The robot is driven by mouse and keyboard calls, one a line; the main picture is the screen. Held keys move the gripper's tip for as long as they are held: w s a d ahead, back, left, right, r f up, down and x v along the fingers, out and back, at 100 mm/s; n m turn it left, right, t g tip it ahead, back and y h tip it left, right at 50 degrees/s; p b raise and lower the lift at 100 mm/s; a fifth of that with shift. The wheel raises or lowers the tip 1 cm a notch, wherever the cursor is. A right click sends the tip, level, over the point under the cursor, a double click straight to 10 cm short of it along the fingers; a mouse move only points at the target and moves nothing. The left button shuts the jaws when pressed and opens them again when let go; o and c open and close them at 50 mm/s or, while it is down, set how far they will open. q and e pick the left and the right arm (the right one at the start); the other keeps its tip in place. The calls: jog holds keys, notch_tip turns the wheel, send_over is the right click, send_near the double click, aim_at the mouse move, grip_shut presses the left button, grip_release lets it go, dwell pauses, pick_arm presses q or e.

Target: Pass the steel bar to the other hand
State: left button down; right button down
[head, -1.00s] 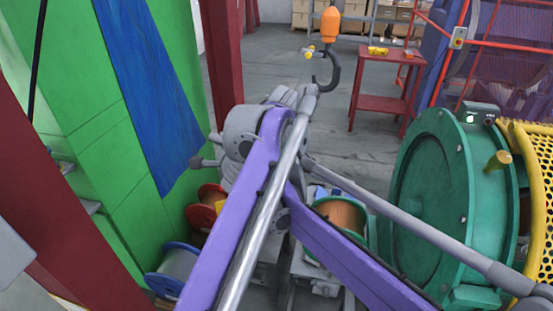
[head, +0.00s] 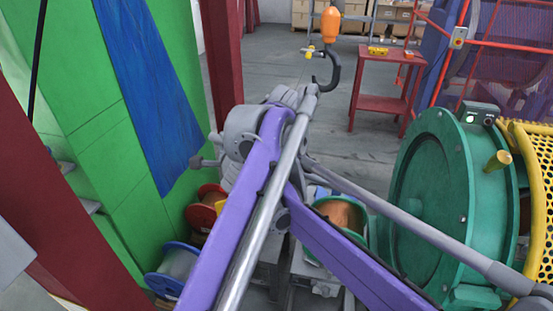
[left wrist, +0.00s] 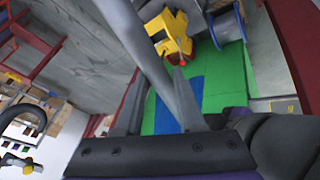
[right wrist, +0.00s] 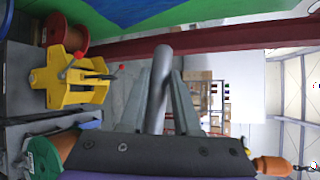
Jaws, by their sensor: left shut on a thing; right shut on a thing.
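The steel bar is a plain grey round rod. In the left wrist view, the bar (left wrist: 150,50) runs from the top edge down between the fingers of my left gripper (left wrist: 160,74), which is shut on it. In the right wrist view, the bar (right wrist: 160,85) stands between the fingers of my right gripper (right wrist: 163,74), which is shut on it too. One round end of the bar sticks out past the right fingertips. In the head view my purple and grey arm parts cover most of the grippers, and I cannot clearly tell the bar from them.
An orange hoist (head: 330,25) with a dark hook (head: 330,72) hangs ahead. A big green wheel housing (head: 440,195) and yellow mesh guard (head: 535,175) stand right. A red table (head: 385,85) is behind. Red (head: 205,208) and blue-rimmed (head: 172,270) spools lie low left.

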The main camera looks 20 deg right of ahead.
pick_arm(q)
jog(key=shift+a+r, duration=0.1)
dwell(0.6)
pick_arm(e)
jog(key=c, duration=0.5)
grip_release()
jog(key=shift+c, duration=0.2)
jog(key=shift+s, duration=0.15)
